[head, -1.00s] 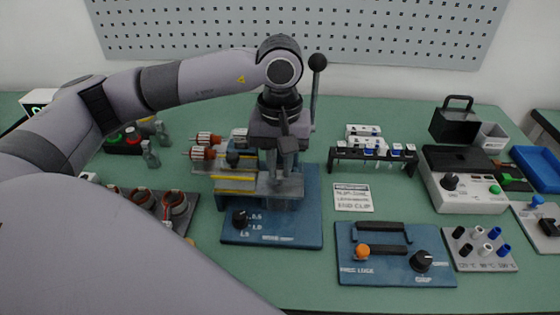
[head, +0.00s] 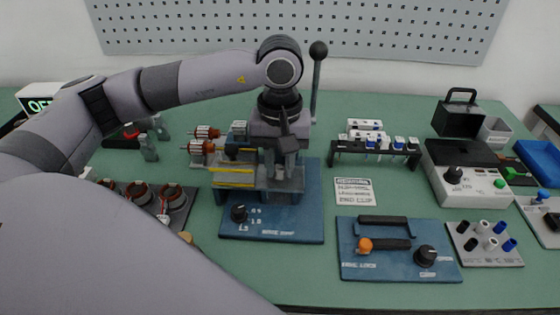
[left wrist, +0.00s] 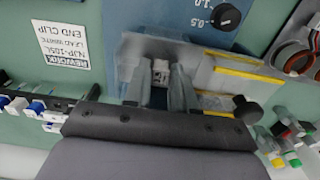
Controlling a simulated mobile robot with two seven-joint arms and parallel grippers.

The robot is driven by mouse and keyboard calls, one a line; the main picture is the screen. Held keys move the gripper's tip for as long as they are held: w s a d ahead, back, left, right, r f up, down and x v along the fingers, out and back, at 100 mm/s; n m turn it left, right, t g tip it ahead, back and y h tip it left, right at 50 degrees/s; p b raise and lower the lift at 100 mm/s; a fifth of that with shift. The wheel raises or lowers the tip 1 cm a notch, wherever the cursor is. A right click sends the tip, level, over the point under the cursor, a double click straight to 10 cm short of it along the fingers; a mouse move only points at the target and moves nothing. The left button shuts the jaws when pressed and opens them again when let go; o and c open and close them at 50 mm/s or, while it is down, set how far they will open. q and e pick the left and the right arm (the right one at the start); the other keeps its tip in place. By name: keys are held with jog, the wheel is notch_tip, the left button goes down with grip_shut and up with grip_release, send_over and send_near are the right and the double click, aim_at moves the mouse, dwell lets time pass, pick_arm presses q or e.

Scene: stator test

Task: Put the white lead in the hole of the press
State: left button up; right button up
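The press (head: 272,225) stands on a blue base near the middle of the table, its black-knobbed lever (head: 317,75) raised. My left gripper (head: 283,165) points down at the metal block of the press. In the left wrist view its two fingers (left wrist: 161,85) stand on either side of a small white piece (left wrist: 160,70) over the press block. I cannot tell whether this is the white lead or whether the fingers touch it. The hole itself is hidden. My right gripper is not in view.
A black rack (head: 373,152) with white and blue pieces stands right of the press. A printed card (head: 354,191) lies in front of it. A blue panel with an orange knob (head: 398,270) is at front right. Copper-coloured coils (head: 138,192) sit left of the press.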

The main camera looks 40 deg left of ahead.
pick_arm(q)
jog(key=shift+o, duration=1.2)
notch_tip(320, 180, up, 2)
jog(key=shift+r, duration=0.1)
notch_tip(320, 180, up, 5)
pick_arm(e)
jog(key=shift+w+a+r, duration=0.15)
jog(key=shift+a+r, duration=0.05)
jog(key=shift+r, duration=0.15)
